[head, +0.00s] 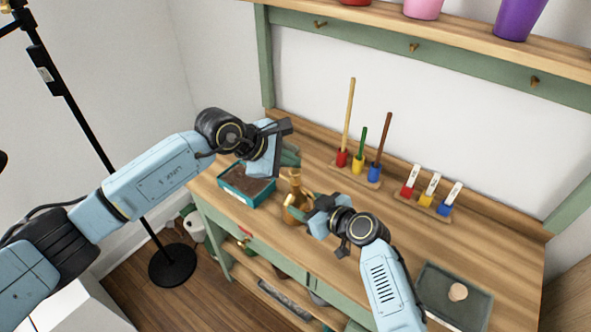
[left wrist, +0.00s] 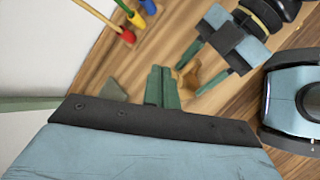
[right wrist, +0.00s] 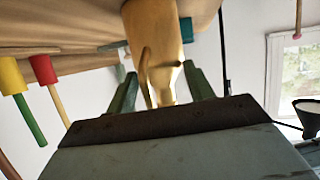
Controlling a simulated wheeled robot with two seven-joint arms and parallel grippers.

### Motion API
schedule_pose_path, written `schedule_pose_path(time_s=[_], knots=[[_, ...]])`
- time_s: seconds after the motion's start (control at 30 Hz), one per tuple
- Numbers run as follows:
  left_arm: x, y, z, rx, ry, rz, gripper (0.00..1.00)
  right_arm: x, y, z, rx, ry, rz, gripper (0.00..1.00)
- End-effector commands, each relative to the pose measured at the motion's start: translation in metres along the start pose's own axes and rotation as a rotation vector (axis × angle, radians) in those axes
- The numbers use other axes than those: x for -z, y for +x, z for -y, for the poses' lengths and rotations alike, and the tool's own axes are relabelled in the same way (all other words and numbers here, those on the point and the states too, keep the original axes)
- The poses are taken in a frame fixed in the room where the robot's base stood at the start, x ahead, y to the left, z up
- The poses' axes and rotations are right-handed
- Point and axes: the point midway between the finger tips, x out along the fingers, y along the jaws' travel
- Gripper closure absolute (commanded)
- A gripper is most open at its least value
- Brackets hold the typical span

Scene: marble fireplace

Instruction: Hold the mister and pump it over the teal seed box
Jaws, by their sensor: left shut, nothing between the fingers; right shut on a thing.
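The brass mister (head: 295,184) stands over the wooden bench, just right of the teal seed box (head: 235,192), which holds dark soil. My right gripper (head: 310,207) is shut on the mister from the right. In the right wrist view the mister's golden body (right wrist: 155,40) is between the green fingers. My left gripper (head: 288,155) is above the bench behind the mister, near the box's back right corner. In the left wrist view its green fingers (left wrist: 162,86) are together, with nothing between them. My left arm hides part of the box's back edge.
A rack with three long-handled tools (head: 358,166) stands at the back of the bench. Several coloured labelled blocks (head: 428,192) sit right of it. Bare wood lies between.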

Motion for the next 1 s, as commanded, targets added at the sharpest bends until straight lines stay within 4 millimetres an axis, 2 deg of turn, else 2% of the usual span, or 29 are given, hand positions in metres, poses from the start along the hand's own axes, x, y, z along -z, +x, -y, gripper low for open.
schedule_pose_path(time_s=[0.53,1.0], knots=[[-0.005,-0.007,-0.006,-0.002,0.002,0.0,1.0,-0.001,0.0,0.001,0.002,0.001,0.003,0.8],[-0.027,-0.037,-0.028,-0.002,0.002,0.0,1.0,-0.001,0.0,0.001,0.002,0.001,0.003,0.8]])
